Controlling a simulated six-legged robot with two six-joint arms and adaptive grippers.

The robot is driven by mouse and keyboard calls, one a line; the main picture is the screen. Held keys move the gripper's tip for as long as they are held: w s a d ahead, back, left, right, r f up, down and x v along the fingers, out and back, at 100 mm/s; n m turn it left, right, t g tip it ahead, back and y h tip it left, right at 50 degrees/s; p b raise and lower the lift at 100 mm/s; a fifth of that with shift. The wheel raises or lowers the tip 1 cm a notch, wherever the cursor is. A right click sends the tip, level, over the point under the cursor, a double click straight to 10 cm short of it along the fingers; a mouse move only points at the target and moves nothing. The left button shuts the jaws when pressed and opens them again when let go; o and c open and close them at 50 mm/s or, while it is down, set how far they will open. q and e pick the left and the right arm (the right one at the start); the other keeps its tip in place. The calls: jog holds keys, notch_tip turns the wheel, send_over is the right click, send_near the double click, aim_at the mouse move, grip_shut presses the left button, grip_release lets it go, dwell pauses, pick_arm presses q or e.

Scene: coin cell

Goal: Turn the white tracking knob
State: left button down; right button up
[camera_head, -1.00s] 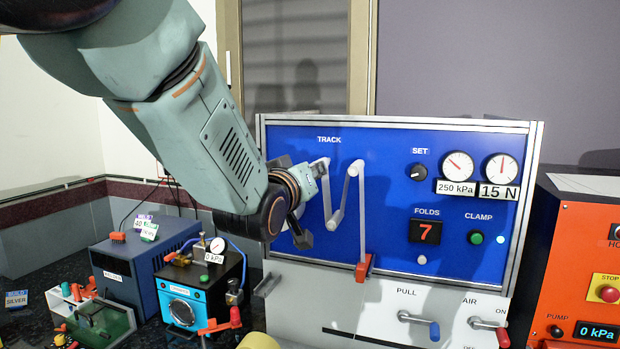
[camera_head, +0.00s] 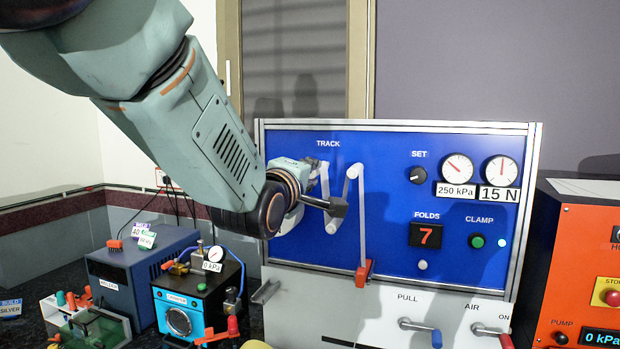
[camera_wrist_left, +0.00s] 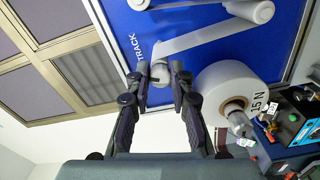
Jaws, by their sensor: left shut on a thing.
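The blue panel (camera_head: 390,220) carries the label TRACK (camera_head: 328,143). My left gripper (camera_head: 325,188) is at the panel just below this label, its wrist coming in from the left. In the left wrist view, the two dark fingers of my left gripper (camera_wrist_left: 167,80) are closed around the sides of the white tracking knob (camera_wrist_left: 160,74), which has a dark mark on its face. In the head view, my gripper and wrist hide the knob. My right gripper is not in view.
A white strip (camera_head: 361,225) runs over rollers right beside my gripper, down to a red block (camera_head: 364,271). A large white roll (camera_wrist_left: 225,88) sits close to the fingers. A SET knob (camera_head: 416,175), two gauges and an orange pump unit (camera_head: 570,260) stand to the right.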

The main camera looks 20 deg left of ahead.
pick_arm(q)
jog(key=n, duration=0.5)
jog(key=shift+r+b, duration=0.1)
jog(key=shift+b, duration=0.2)
dwell(0.4)
jog(key=c, duration=1.2)
grip_release()
jog(key=shift+s+a, duration=0.1)
jog(key=shift+o, duration=0.2)
